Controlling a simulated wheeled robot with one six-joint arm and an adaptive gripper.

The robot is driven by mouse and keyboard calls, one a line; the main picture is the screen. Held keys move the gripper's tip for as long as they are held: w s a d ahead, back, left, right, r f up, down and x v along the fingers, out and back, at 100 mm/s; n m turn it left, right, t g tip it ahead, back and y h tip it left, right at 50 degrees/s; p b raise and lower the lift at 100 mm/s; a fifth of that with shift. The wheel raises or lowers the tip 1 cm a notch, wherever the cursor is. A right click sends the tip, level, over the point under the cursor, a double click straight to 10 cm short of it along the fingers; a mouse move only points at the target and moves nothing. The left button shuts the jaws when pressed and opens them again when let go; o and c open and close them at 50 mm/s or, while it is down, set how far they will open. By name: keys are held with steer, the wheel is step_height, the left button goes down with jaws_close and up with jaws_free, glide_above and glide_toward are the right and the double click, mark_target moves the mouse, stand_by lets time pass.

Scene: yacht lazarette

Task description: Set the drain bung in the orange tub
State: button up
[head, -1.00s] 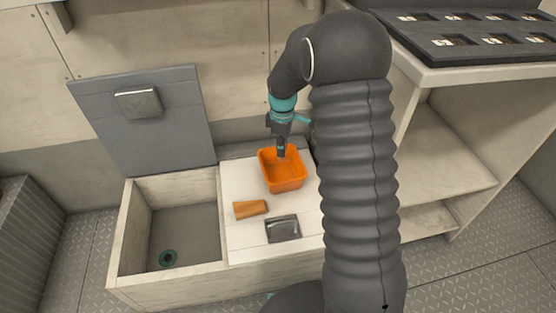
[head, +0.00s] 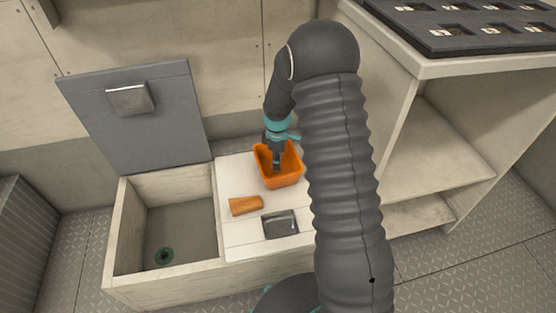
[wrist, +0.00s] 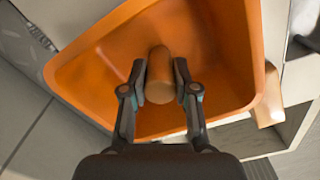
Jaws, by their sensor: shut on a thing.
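The orange tub (head: 285,182) stands on the white panel beside the open locker. It fills much of the wrist view (wrist: 222,50). My gripper (head: 277,164) reaches down into the tub from above. In the wrist view my gripper's two fingers (wrist: 160,82) are shut on a brown, round-ended cylinder (wrist: 159,62), which looks like the drain bung. The bung is inside the tub's walls. I cannot tell whether it touches the tub's floor. In the head view the bung is hidden by my gripper and the tub wall.
A tan tapered block (head: 246,205) and a grey metal latch plate (head: 281,223) are on the white panel in front of the tub. At left is the open locker bin (head: 185,225), its grey lid (head: 150,140) raised. A shelf unit (head: 440,150) stands at right.

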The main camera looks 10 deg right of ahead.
steer(key=shift+f, duration=0.1)
steer(key=o, duration=0.9)
steer(key=shift+o, duration=0.2)
